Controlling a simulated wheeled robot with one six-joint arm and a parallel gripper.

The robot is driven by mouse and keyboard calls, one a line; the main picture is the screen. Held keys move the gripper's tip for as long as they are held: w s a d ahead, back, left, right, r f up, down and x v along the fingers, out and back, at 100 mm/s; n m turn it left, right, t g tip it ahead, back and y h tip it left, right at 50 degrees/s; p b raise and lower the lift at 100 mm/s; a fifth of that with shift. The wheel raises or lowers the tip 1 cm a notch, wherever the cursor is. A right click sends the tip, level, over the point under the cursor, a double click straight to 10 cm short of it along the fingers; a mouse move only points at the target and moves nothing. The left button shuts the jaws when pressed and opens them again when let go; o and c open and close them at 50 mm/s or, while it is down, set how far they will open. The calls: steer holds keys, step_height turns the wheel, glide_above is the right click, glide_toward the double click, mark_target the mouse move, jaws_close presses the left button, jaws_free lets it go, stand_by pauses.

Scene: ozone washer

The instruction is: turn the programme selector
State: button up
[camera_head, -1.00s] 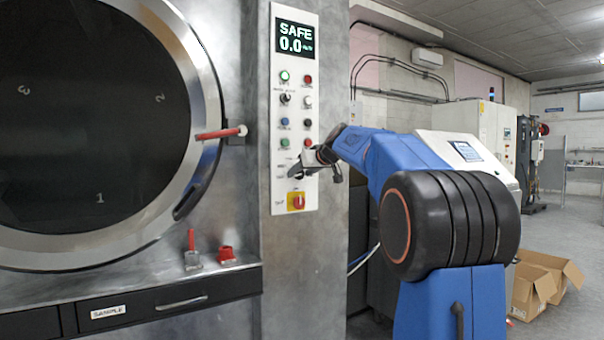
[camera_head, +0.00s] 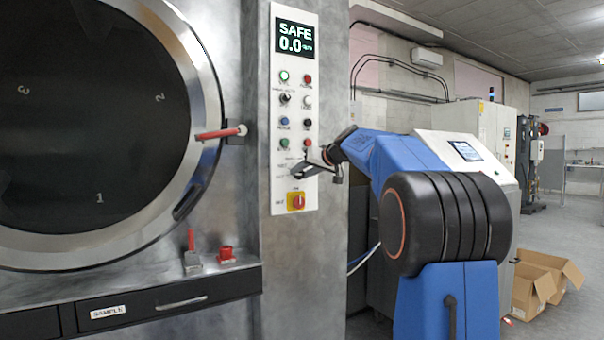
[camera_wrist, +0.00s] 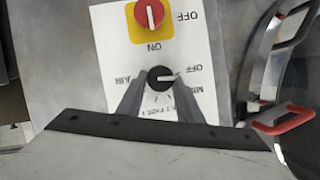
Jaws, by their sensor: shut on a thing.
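The programme selector (camera_wrist: 157,76) is a small black knob with a white pointer, on the white control panel in the wrist view. Its pointer lies toward the right of that picture, between the upside-down OFF and MIX labels. My gripper (camera_wrist: 160,84) has one finger on each side of the knob and is shut on it. In the head view my gripper (camera_head: 303,171) reaches the lower part of the panel (camera_head: 282,100) from the right and hides the selector there.
A red rotary switch on a yellow plate (camera_head: 296,202) sits just below my gripper, close to it. Several buttons line the panel above, under a SAFE 0.0 display (camera_head: 295,37). A red-handled lever (camera_head: 220,133) sticks out by the round door at the left.

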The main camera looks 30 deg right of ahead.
steer(key=m+y, duration=0.2)
steer(key=m, duration=0.1)
steer(key=m+t, duration=0.1)
steer(key=shift+d+f+m+y, duration=0.25)
steer(key=shift+d+m+y, duration=0.05)
steer(key=shift+d+y, duration=0.1)
steer(key=m, duration=0.1)
steer(key=m+y, duration=0.1)
steer(key=m, duration=0.1)
steer(key=m+t+y, duration=0.1)
steer(key=shift+f, duration=0.25)
steer(key=shift+m, duration=0.4)
steer(key=o, duration=1)
steer(key=shift+d, duration=0.1)
steer(key=v, duration=1.7)
steer(key=shift+s+f, duration=0.2)
steer(key=shift+s, duration=0.05)
